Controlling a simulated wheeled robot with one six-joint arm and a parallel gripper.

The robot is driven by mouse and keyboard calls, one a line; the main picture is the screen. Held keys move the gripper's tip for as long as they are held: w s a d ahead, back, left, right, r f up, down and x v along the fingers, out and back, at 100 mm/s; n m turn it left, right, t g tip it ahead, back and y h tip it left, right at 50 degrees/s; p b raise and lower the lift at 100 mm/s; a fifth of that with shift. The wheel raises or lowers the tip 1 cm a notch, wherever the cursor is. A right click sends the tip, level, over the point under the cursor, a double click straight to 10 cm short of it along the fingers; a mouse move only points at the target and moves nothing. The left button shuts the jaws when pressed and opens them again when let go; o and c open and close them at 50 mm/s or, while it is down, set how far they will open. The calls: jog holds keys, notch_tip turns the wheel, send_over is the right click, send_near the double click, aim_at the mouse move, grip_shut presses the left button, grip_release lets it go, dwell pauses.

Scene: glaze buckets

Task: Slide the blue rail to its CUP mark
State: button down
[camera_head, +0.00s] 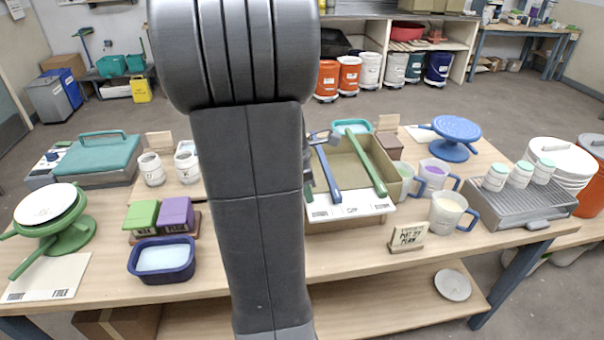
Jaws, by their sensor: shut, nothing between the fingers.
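The blue rail (328,175) lies over an open tan box (351,166), left of a green rail (366,165). Dark print sits at the strip's left and right ends, too small to read, so I cannot tell which is the CUP mark. My gripper (308,168) is mostly hidden behind my arm.
Right of the box stand mugs (446,211), a sign block (408,236), a blue turntable (456,134) and a grey drip tray (518,200) with jars. Left are green and purple blocks (176,214), a navy tub (162,258) and a green turntable (55,233). The table's front edge is mostly clear.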

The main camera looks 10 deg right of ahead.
aim_at(332, 197)
jog(key=shift+d+p, duration=0.3)
jog(key=shift+d, duration=0.95)
jog(key=shift+w+d, duration=0.1)
jog(key=shift+d, duration=0.65)
jog(key=shift+d+r+p, duration=0.15)
jog(key=shift+d+p, duration=0.3)
jog(key=shift+d, duration=0.25)
jog(key=shift+a, duration=0.1)
